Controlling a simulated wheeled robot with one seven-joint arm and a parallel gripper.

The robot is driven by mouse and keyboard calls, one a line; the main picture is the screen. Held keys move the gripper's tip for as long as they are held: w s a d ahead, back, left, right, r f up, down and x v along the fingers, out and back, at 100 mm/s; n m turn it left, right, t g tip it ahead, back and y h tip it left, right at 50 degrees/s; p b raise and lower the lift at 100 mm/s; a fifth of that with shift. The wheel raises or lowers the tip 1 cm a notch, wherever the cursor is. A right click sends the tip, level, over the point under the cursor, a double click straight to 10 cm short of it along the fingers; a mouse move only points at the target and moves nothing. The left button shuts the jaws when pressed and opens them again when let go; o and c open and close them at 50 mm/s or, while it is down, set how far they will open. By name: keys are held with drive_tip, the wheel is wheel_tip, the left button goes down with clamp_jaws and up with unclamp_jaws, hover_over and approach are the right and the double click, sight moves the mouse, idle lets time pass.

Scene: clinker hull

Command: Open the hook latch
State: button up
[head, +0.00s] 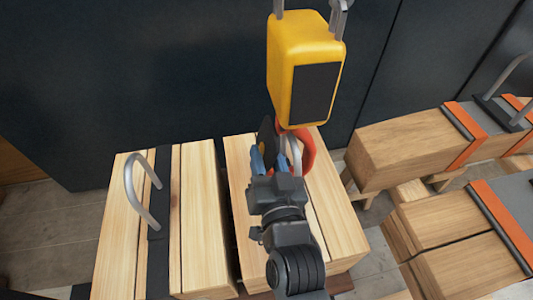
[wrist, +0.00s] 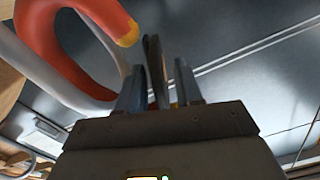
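The orange hook (head: 307,152) hangs under a yellow hoist block (head: 300,55). In the wrist view the hook (wrist: 120,15) curves at upper left and ends in a yellow tip. A thin dark plate, apparently the latch (wrist: 155,65), stands beside the tip; it also shows in the head view (head: 266,132). My gripper (wrist: 160,85) has its blue-grey fingers apart, one on each side of the plate. A gap shows on the right; contact on the left is unclear. In the head view my gripper (head: 264,158) is just left of the hook.
A grey metal loop (head: 293,150) on the timber stack (head: 335,220) passes by or through the hook. Another timber stack with a loop (head: 128,190) stands left. Strapped timber (head: 410,150) lies right. A dark wall (head: 150,70) is behind.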

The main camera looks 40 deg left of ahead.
drive_tip(key=shift+w+a, duration=0.2)
clamp_jaws()
idle(0.6)
